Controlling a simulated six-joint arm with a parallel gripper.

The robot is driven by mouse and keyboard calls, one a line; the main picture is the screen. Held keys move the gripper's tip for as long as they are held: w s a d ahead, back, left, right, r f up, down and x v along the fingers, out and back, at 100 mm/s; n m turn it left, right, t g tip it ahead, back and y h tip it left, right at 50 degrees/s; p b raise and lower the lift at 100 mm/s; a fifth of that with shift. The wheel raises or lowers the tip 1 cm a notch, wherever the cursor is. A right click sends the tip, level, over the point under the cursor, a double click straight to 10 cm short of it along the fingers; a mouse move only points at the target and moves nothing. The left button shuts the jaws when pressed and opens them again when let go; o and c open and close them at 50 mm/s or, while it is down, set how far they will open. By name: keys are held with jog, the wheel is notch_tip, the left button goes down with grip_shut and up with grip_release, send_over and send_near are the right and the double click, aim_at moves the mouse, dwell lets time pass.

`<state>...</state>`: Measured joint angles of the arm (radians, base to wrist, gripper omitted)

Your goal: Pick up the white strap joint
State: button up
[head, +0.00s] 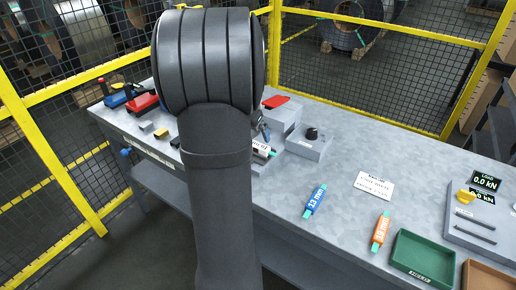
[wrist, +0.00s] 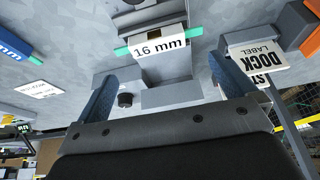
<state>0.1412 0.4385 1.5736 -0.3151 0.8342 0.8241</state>
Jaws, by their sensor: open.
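The white strap joint (wrist: 158,47), marked 16 mm, has green strap ends and lies on a grey block in the wrist view. My gripper (wrist: 164,74) is open, with its two blue fingers spread wide and nothing between them. In the picture, the joint lies beyond the fingertips, between their lines. In the head view, a small part of the white joint (head: 262,149) shows beside my dark arm, which hides most of it and most of the gripper.
The blue 13 mm joint (head: 315,200) and orange 19 mm joint (head: 381,231) lie on the steel bench. A grey block with a black knob (head: 311,134) stands near the white joint. A green tray (head: 423,257) is at right. A DOCK LABEL sign (wrist: 257,58) is beside the right finger.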

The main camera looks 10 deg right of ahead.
jog(key=x, duration=0.8)
jog(key=shift+s+d+f, duration=0.15)
jog(key=shift+d+f, duration=0.05)
jog(key=shift+f, duration=0.15)
jog(key=shift+c, duration=0.4)
jog(key=c, duration=0.9)
jog(key=shift+c, duration=0.2)
jog(key=shift+r, duration=0.15)
